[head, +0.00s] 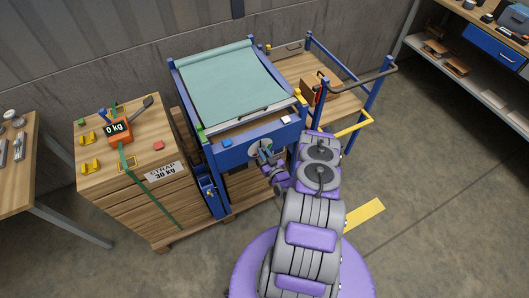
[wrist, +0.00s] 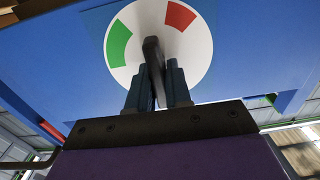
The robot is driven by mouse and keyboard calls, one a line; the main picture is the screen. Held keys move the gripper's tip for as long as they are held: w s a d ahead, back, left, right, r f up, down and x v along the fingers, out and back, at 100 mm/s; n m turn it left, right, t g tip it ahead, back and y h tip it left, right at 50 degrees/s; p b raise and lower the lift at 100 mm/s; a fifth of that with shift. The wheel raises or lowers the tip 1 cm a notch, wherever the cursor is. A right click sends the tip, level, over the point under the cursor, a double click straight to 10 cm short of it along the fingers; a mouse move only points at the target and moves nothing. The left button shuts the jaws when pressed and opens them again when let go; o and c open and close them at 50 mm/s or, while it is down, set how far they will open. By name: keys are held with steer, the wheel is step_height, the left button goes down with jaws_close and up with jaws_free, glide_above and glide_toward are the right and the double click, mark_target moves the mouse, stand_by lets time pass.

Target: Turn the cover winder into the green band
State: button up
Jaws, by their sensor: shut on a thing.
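The cover winder (wrist: 153,60) is a dark bar in front of a round white dial (wrist: 195,50) on a blue panel. The dial carries a green band (wrist: 118,43) at left and a red band (wrist: 180,15) at upper right. The bar's top end lies between the two bands, outside the green one. My gripper (wrist: 158,75) is shut on the winder, one finger on each side of it. In the head view my gripper (head: 267,158) is at the dial on the front of the blue frame; the winder is too small there to read. A teal cover (head: 232,82) lies over the frame's top.
A blue-railed wooden cart (head: 340,103) stands close on the right. The floor around my base is mostly open, with a yellow marking (head: 364,215) at right.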

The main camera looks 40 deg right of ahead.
jaws_close()
steer(key=shift+d, duration=0.1)
steer(key=m+b, duration=0.1)
steer(key=m, duration=0.2)
steer(key=shift+d, duration=0.15)
steer(key=m, duration=0.1)
steer(key=m+b, duration=0.1)
steer(key=m, duration=0.1)
steer(key=shift+s+d+f+m, duration=0.1)
steer(key=shift+d+m, duration=0.05)
steer(key=shift+m, duration=0.15)
steer(key=shift+s+d+f+m+b, duration=0.1)
steer(key=shift+f+m+b, duration=0.15)
steer(key=shift+m+b, duration=1.9)
steer(key=shift+s+a+f+m+b, duration=0.2)
steer(key=shift+m+b, duration=0.5)
steer(key=shift+m, duration=2.9)
steer(key=shift+w+d+f+m+b, duration=0.1)
steer(key=shift+d+f+m+b, duration=0.15)
steer(key=shift+m+b, duration=1.9)
steer(key=shift+f+m+p, duration=0.1)
steer(key=shift+m+p, duration=0.6)
steer(key=shift+m, duration=0.1)
